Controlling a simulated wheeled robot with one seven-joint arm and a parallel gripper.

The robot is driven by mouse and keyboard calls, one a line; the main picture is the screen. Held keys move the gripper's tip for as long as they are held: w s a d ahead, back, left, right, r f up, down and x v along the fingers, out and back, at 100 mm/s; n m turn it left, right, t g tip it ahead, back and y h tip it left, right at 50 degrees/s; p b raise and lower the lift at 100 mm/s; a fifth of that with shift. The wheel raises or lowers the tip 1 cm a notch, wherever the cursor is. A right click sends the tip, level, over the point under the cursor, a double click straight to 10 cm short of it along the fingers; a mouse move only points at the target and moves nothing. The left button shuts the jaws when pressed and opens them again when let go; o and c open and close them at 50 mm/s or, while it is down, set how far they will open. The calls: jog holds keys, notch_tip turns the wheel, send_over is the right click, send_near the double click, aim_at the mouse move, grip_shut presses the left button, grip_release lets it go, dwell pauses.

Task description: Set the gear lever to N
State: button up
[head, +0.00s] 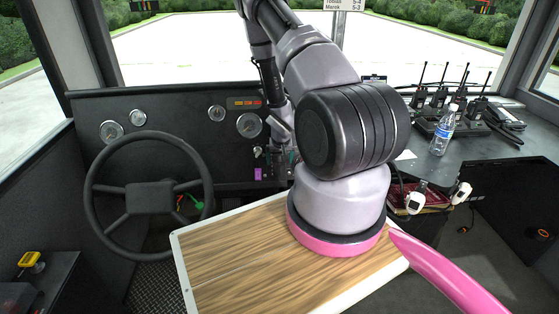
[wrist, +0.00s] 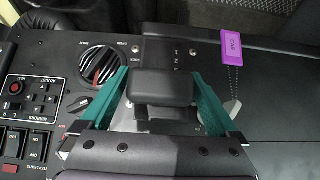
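The gear lever has a dark, blocky knob (wrist: 162,92) in the middle of the wrist view. Light markings that look like 1 and 2 show on the dark gear panel (wrist: 177,57) beyond it; other gear letters are hidden or unreadable. My gripper (wrist: 160,75) has two teal fingers, one to the left and one to the right of the knob. The fingers are apart, with small gaps to the knob visible, so it is open around the lever. In the head view my arm hides the lever.
A purple tag (wrist: 238,45) hangs on a chain right of the lever. In the head view, the steering wheel (head: 148,195) is at left and a water bottle (head: 443,130) stands on the right counter.

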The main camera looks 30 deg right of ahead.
grip_shut()
jog(key=shift+w+d+r, duration=0.1)
jog(key=shift+w+r, duration=0.05)
jog(key=shift+r, duration=0.3)
jog(key=shift+w+d+r, duration=0.1)
jog(key=shift+w+r, duration=0.05)
jog(key=shift+r, duration=0.3)
jog(key=shift+o, duration=1.2)
grip_release()
jog(key=shift+a+f, duration=0.1)
jog(key=v, duration=1)
jog(key=shift+s+r, duration=0.25)
jog(key=shift+r, duration=0.1)
